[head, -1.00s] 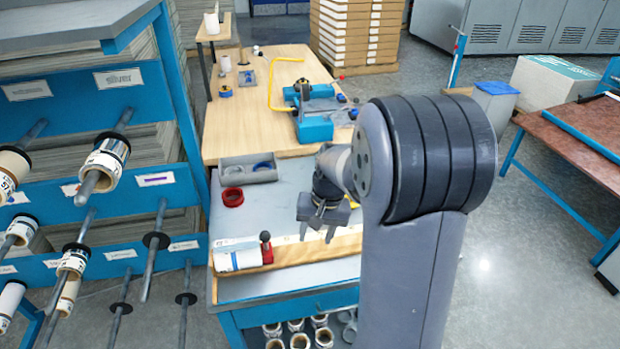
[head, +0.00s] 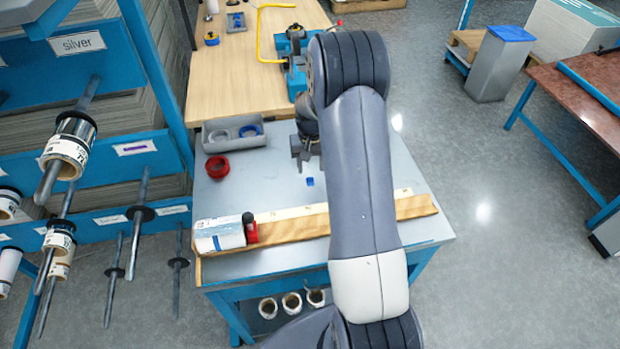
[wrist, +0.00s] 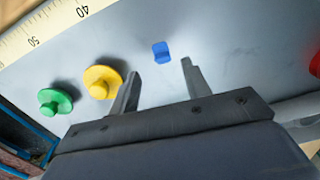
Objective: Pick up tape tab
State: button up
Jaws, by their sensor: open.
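The tape tab appears as a small blue piece (head: 310,182) lying flat on the grey tabletop, behind the wooden ruler strip. In the wrist view the blue tab (wrist: 161,52) lies beyond the fingertips, between their lines, and nothing touches it. My gripper (head: 304,163) is over the table just behind the tab in the head view, its fingers pointing down. In the wrist view my gripper (wrist: 160,70) has its two fingers spread apart with nothing between them. My arm hides part of the table to the right.
A yellow knob (wrist: 102,82) and a green knob (wrist: 55,101) stand left of the fingers. A ruler strip (head: 350,214) with a white roll (head: 218,235) lies in front. A red tape ring (head: 217,167) and a grey tray (head: 233,134) are left.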

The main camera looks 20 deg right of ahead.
aim_at(310, 179)
jog(key=shift+w+a+f+p, duration=0.1)
jog(key=shift+f+p, duration=0.6)
jog(key=shift+f, duration=1.8)
grip_shut()
